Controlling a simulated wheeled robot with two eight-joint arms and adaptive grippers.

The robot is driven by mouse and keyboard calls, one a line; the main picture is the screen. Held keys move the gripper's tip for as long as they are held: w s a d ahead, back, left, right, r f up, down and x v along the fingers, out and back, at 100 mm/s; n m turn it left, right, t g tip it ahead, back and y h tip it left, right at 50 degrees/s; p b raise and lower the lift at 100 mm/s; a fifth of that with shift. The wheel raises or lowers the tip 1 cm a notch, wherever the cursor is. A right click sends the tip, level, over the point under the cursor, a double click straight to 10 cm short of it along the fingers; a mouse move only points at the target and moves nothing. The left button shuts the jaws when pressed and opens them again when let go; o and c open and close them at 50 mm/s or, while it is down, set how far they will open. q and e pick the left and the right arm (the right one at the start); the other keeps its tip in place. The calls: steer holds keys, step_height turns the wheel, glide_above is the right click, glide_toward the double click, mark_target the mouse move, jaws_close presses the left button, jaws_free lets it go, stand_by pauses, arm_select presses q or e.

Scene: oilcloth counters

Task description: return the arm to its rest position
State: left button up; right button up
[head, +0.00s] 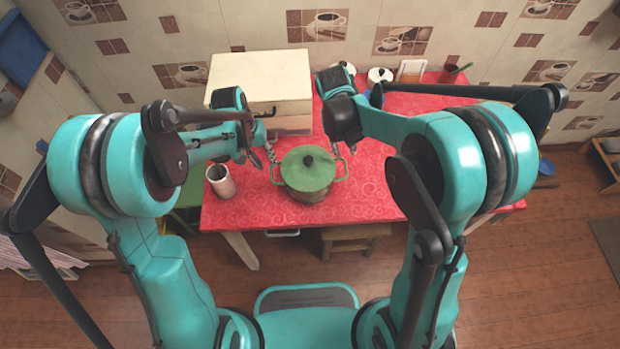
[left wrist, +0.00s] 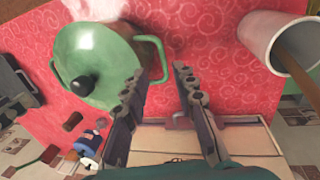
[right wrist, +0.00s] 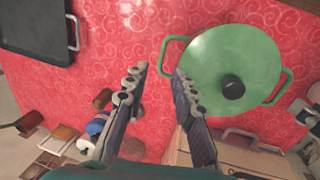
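A pot with a green lid and black knob (head: 307,172) stands on the red patterned table, with a green handle on each side. My left gripper (head: 262,156) is open and empty by the pot's left handle. In the left wrist view its fingers (left wrist: 159,74) are apart, with that handle (left wrist: 158,45) just beyond the tips. My right gripper (head: 344,150) is open and empty by the right handle. In the right wrist view its fingers (right wrist: 159,72) are apart and the handle (right wrist: 167,50) shows beyond the tips. Both arms are bent forward over the table.
A cream box (head: 262,75) stands behind my left gripper. A pale cup (head: 220,180) with a brown stick inside (left wrist: 300,55) is left of the pot. A dark tray (right wrist: 40,25) lies on the table. White-lidded jars (head: 380,75) stand at the back. A stool (head: 350,236) is under the front edge.

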stand_by(0.3)
